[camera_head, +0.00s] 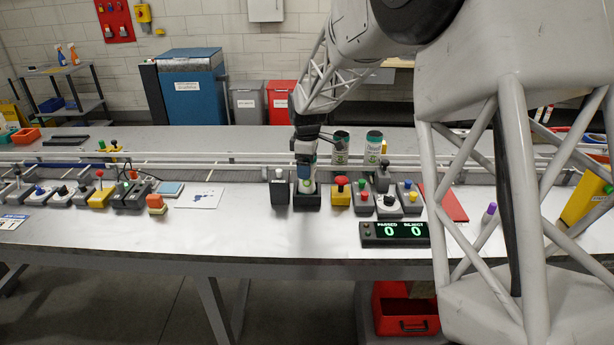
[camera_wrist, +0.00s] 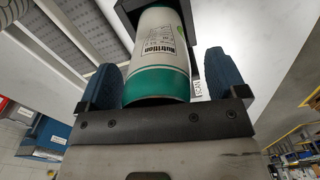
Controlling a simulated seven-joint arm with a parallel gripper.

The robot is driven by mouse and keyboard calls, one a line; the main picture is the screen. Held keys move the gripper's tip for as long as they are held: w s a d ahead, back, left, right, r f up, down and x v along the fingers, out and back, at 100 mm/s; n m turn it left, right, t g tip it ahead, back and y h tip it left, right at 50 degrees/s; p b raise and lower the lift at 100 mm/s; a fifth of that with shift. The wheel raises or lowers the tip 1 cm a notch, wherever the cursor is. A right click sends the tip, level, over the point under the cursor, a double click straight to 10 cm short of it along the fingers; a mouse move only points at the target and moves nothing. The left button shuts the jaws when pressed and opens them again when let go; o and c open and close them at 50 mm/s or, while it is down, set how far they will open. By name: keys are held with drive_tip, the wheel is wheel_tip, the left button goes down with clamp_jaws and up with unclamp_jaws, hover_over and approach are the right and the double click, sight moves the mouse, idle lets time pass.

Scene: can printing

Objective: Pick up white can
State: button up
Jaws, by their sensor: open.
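A white can (camera_wrist: 160,35) with a green end and "nutrition" print lies between the two blue fingers of my gripper (camera_wrist: 163,78) in the wrist view. A gap shows on each side of it, and the gripper is open. In the head view my gripper (camera_head: 306,172) points down over the can (camera_head: 307,187), which stands in a black holder (camera_head: 307,202). The gripper hides most of the can there. Two more cans, the left one (camera_head: 341,152) and the right one (camera_head: 373,148), stand on the conveyor behind and to the right.
A counter display (camera_head: 394,234) reads 0 and 0. Bare table lies in front of the holder.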

drive_tip(key=shift+c, duration=0.2)
drive_tip(key=c, duration=1)
drive_tip(key=shift+r, duration=0.1)
wheel_tip(320, 180, up, 4)
drive_tip(key=shift+f, duration=0.2)
drive_tip(key=s+d, duration=0.1)
drive_tip(key=s, duration=0.4)
drive_tip(key=s+d, duration=0.1)
drive_tip(key=s, duration=0.4)
drive_tip(key=s+d+r, duration=0.1)
drive_tip(key=s+d, duration=0.1)
drive_tip(key=s, duration=0.3)
drive_tip(key=shift+s+r, duration=0.1)
drive_tip(key=shift+s, duration=0.15)
